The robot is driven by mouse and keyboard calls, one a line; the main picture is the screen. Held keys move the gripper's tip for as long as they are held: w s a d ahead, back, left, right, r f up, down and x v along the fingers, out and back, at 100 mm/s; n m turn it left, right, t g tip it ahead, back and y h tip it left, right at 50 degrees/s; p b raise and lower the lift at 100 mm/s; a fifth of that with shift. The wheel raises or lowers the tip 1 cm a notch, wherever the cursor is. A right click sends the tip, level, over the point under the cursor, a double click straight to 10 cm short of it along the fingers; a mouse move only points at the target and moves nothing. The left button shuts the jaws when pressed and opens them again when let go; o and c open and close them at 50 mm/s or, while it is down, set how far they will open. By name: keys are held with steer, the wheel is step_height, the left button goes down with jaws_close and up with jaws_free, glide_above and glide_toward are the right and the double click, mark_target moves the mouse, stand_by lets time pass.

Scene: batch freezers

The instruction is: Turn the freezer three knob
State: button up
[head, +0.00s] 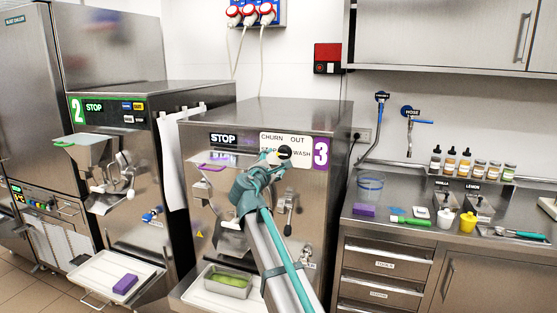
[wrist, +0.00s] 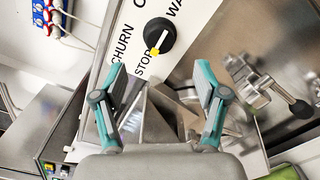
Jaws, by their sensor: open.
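Freezer three (head: 300,118) is a steel machine with a purple "3" label in the middle of the head view. Its black round knob (head: 284,152) sits on a white panel marked CHURN, OUT, STOP and WASH. In the wrist view the knob (wrist: 160,35) is near the top centre, with its yellow pointer (wrist: 154,51) toward STOP. My gripper (head: 270,160) is at the panel, close to the knob, and covers part of the lettering. In the wrist view my gripper (wrist: 160,80) is open and empty, with the knob beyond its fingertips and not between them.
A steel dispensing fitting with a black-tipped lever (wrist: 300,108) juts out right of the knob in the wrist view. A tray with a green-filled pan (head: 228,282) is below. Freezer two (head: 150,95) stands left; a counter with bottles and tools (head: 430,215) stands right.

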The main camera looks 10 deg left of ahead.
steer(key=shift+v, duration=1.45)
steer(key=s+d+f+m+g, duration=0.4)
steer(key=s+d+f+m, duration=0.15)
steer(key=f, duration=1.15)
steer(key=s+d+f+m+g, duration=0.45)
steer(key=s+f, duration=0.25)
steer(key=f, duration=1.1)
steer(key=s+d+f+m+g, duration=0.4)
steer(key=s+d+f+g, duration=0.15)
steer(key=f, duration=1.15)
steer(key=s+d+f+m+g+y, duration=0.15)
steer(key=s+d+f, duration=0.25)
steer(key=s+f, duration=0.45)
steer(key=s+d+f+m+g, duration=0.2)
steer(key=s+d+f+g, duration=0.15)
steer(key=s+f, duration=0.5)
steer(key=s+d+f+m+g, duration=0.1)
steer(key=s+d+f, duration=0.1)
steer(key=s, duration=0.7)
steer(key=s+d+f+m+g+y, duration=0.1)
steer(key=s+d+f+m+g, duration=0.1)
steer(key=s, duration=0.8)
steer(key=s+d+f+m+g+y, duration=0.1)
steer(key=s+d+f+g, duration=0.1)
steer(key=s, duration=0.8)
step_height(320, 180, down, 2)
steer(key=shift+d+f, duration=0.25)
steer(key=shift+d, duration=0.55)
